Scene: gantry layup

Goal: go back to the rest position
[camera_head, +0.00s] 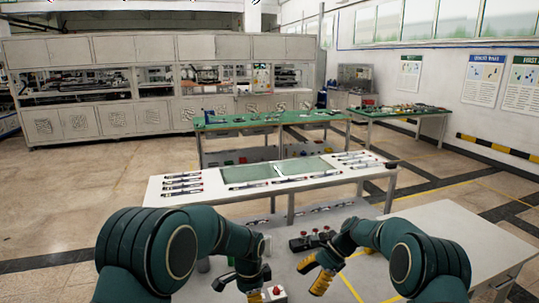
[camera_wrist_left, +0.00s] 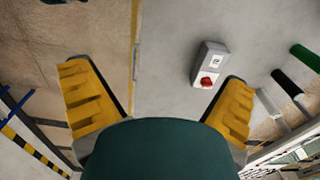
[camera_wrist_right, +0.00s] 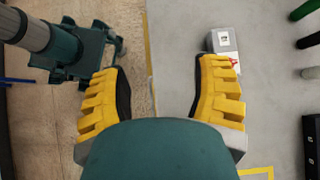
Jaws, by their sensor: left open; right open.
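My right gripper (camera_head: 316,272) is low in the middle of the head view, over the near grey table. Its yellow fingers are apart with nothing between them in the right wrist view (camera_wrist_right: 160,95). My left gripper (camera_head: 252,284) is left of it, near the bottom edge, partly hidden by its own dark parts. In the left wrist view (camera_wrist_left: 158,100) its yellow fingers stand wide apart and empty. A small grey box with a red button (camera_head: 276,292) is close beside the left gripper. The box also shows in the left wrist view (camera_wrist_left: 209,64).
The near grey table (camera_head: 455,225) has bare room at right. Behind it, a white table (camera_head: 225,176) carries green panels (camera_head: 248,172) and rows of pen-like tools. A green-topped bench (camera_head: 275,119) stands farther back. A dark control box with buttons (camera_head: 312,240) lies beyond the grippers.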

